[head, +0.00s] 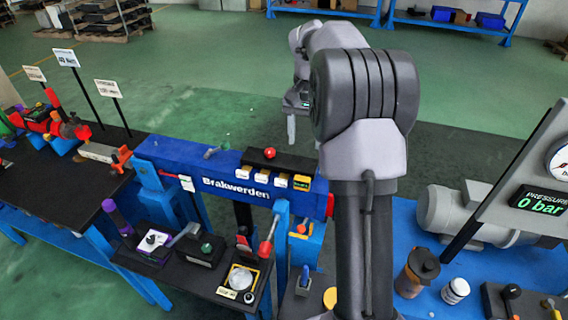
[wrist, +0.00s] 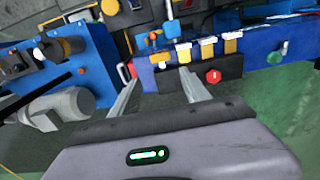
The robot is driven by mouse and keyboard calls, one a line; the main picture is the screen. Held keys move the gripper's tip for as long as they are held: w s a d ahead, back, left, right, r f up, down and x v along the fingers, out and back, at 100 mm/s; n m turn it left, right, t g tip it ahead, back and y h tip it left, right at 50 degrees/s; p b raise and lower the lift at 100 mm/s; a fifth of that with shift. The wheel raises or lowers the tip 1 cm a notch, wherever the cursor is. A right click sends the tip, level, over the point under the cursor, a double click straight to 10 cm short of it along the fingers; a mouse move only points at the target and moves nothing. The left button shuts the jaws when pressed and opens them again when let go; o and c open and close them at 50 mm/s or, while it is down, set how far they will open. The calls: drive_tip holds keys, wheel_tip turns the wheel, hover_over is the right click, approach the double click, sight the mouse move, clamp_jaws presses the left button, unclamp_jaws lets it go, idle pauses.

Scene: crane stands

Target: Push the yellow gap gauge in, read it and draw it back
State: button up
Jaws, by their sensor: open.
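A black block (head: 262,160) with a red knob on top sits on the blue beam, with several small tabs along its front. The rightmost tab (head: 301,182) is yellow with a dark face; the others look white. I cannot tell for certain that it is the yellow gap gauge. In the wrist view the black block (wrist: 222,68) has several yellow-and-white tabs above it. My gripper (wrist: 158,76) is open and empty, its fingers pointing toward the beam. In the head view one finger (head: 291,128) shows beyond the block; my arm hides the rest.
A yellow-framed round dial (head: 240,278) stands on the lower black bench, near a red-knobbed lever (head: 265,248). A grey motor (head: 462,212) and a pressure panel reading 0 bar (head: 540,200) are at right. Green floor behind the beam is clear.

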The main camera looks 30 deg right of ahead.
sight(302, 178)
wheel_tip(302, 178, down, 16)
drive_tip(key=b, duration=0.6)
drive_tip(key=shift+r, duration=0.1)
drive_tip(key=shift+a+r, duration=0.1)
clamp_jaws()
